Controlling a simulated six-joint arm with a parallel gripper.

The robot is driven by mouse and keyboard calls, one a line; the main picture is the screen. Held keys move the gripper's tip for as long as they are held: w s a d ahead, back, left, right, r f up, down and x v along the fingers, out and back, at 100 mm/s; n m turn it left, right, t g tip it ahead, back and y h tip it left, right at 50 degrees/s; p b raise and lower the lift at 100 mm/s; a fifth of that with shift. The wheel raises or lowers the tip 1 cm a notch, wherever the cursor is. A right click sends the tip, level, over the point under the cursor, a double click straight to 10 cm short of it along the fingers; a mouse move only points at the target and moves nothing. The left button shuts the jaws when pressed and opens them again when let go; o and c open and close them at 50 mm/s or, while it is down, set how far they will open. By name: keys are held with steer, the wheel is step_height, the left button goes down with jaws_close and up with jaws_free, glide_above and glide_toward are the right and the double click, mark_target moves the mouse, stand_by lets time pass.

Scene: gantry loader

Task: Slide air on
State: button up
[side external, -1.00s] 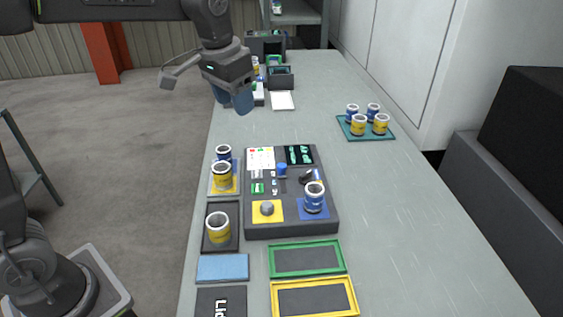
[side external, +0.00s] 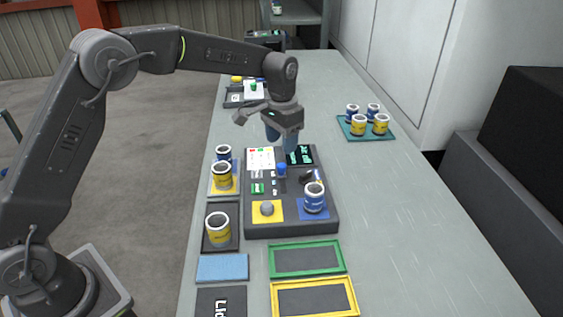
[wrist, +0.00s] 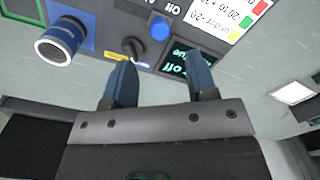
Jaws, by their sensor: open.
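A dark control panel (side external: 290,222) lies on the bench. On it is a blue slider knob (side external: 281,170), seen from above in the wrist view (wrist: 158,27) beside lettering that reads "Off". A small display (wrist: 178,66) with green text, partly hidden by a finger, ends in "off". A black knob (wrist: 133,47) with yellow and blue marks sits near the blue one. My gripper (side external: 282,143) is open and empty, above the panel's far edge; in the wrist view its blue fingers (wrist: 160,65) stand apart, with the blue knob ahead of them.
A blue-and-white can (side external: 314,199) stands on the panel's blue pad, near the black knob. A grey ball knob (side external: 267,208) sits on a yellow pad. Several cans stand left of the panel and on a teal tray (side external: 365,133). The bench right of the panel is clear.

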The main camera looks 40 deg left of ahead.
mark_target(282, 165)
step_height(282, 165, down, 7)
steer(key=shift+f, duration=0.1)
steer(key=shift+c, duration=0.4)
jaws_close()
stand_by(0.4)
